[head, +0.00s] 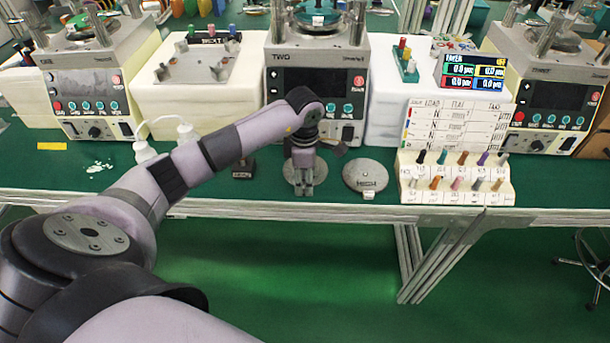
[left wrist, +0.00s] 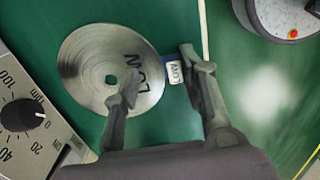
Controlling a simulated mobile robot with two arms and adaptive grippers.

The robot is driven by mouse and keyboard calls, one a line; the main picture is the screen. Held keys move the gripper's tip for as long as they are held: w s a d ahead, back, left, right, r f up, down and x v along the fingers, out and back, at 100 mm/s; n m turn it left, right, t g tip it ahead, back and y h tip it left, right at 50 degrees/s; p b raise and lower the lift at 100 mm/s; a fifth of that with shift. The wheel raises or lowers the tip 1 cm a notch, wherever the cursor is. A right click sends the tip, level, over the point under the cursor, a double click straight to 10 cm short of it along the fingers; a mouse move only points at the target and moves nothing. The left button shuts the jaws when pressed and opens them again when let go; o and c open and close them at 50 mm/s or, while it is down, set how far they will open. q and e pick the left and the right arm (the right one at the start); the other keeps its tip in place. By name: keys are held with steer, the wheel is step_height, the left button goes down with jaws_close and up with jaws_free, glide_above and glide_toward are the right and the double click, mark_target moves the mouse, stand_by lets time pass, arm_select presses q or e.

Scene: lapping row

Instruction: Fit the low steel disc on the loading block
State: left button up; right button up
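The low steel disc (head: 290,174) lies flat on the green bench in front of machine TWO, partly covered by my left gripper in the head view. In the left wrist view the disc (left wrist: 85,62) is marked LOW and has a small hole in its middle. Contact cannot be told. I cannot tell for sure which thing is the loading block.
A second disc (head: 366,174), marked HIGH, lies to the right. A small dark block (head: 241,168) is to the left. Machine TWO (head: 317,80) stands behind. A white rack of coloured pegs (head: 455,185) stands at the right. The bench's front edge (head: 350,211) is close.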

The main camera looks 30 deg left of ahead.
arm_select(q)
jaws_close()
stand_by(0.4)
steer(key=shift+r, duration=0.1)
